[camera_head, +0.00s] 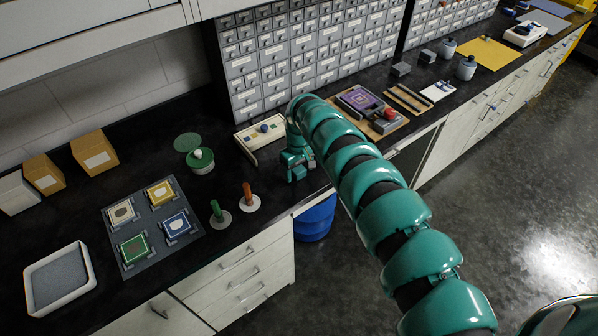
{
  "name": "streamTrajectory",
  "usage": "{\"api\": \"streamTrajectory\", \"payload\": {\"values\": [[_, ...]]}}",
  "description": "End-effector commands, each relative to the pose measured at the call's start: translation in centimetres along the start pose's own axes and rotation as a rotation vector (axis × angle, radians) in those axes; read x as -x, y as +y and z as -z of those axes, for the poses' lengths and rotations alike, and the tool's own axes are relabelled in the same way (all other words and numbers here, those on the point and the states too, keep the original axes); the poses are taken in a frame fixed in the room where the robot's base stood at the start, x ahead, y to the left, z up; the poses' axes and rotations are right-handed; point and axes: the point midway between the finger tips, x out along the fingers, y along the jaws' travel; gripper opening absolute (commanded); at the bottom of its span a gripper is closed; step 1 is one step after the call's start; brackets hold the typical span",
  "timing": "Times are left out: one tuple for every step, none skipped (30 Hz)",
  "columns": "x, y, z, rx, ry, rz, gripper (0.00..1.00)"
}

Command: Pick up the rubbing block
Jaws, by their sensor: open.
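I cannot tell for certain which thing is the rubbing block. A small block with a red top (390,114) sits on a wooden board beside a purple patterned panel (361,99), just right of my arm. My gripper (298,176) points down above the counter's front part, left of that board and right of the orange upright piece (248,192). It is open, and nothing shows between its fingers. My arm crosses the view from the lower right and hides part of the counter.
A tray with small coloured pieces (250,138) lies behind my gripper. A green-lidded pot (200,160), a grey mat with several framed tiles (130,251) and a white tray (88,270) stand left. Drawer cabinets (290,60) line the back. Grey blocks (401,69) stand farther right.

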Motion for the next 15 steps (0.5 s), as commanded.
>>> {"api": "streamTrajectory", "payload": {"values": [[-0.06,-0.01,-0.01,0.000,0.000,0.000,0.65],[-0.08,-0.01,-0.02,0.000,0.000,0.000,0.65],[-0.09,0.00,-0.02,0.000,0.000,0.000,0.65],[-0.10,0.00,-0.03,0.000,-0.001,0.000,0.65],[-0.10,0.01,-0.03,0.000,-0.001,0.000,0.65],[-0.10,0.00,-0.03,0.000,-0.001,0.000,0.65],[-0.10,0.01,-0.03,0.000,0.000,0.000,0.65],[-0.11,0.00,-0.03,0.000,-0.001,0.000,0.62],[-0.10,0.01,-0.03,0.000,-0.001,0.000,0.54],[-0.11,0.01,-0.04,0.000,-0.001,0.000,0.48],[-0.11,0.01,-0.04,0.000,-0.001,0.000,0.42],[-0.11,0.01,-0.04,0.000,-0.001,0.000,0.34],[-0.10,0.01,-0.04,0.000,-0.001,0.000,0.28],[-0.11,0.01,-0.04,0.000,-0.001,0.000,0.22],[-0.11,0.01,-0.04,0.000,-0.001,0.000,0.17]]}}
